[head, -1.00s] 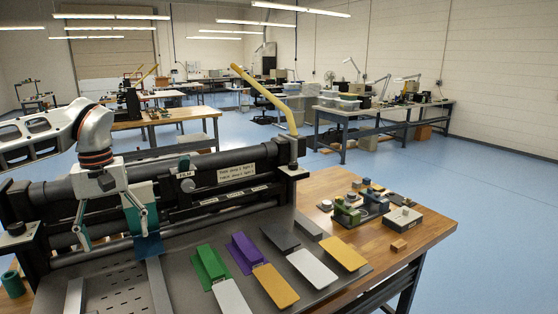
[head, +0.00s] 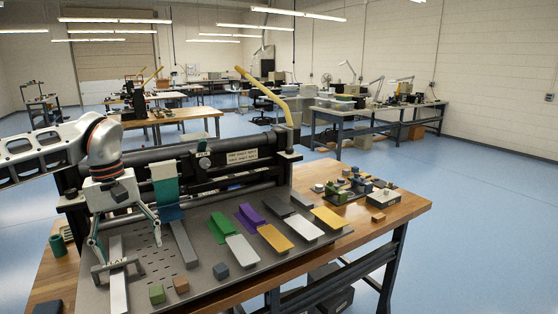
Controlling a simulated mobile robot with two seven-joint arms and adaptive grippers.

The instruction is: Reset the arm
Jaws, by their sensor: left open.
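The yellow lever arm (head: 264,92) stands raised at the right end of the black badge press (head: 240,170), its upper end leaning left. My left gripper (head: 128,250) is open and empty, with its fingers pointing down over the left part of the press's grey bed plate (head: 200,262). It is well to the left of the lever and apart from it. A white-and-teal strip (head: 166,182) with a blue lower end hangs at the front of the press, just right of the gripper. My right gripper is not in view.
Green (head: 220,228), purple (head: 247,218) and grey holders with white and yellow plates lie on the bed. Small blocks (head: 181,285) lie near its front edge. A green fixture (head: 350,186) stands on the wooden table's right end. Blue floor to the right is clear.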

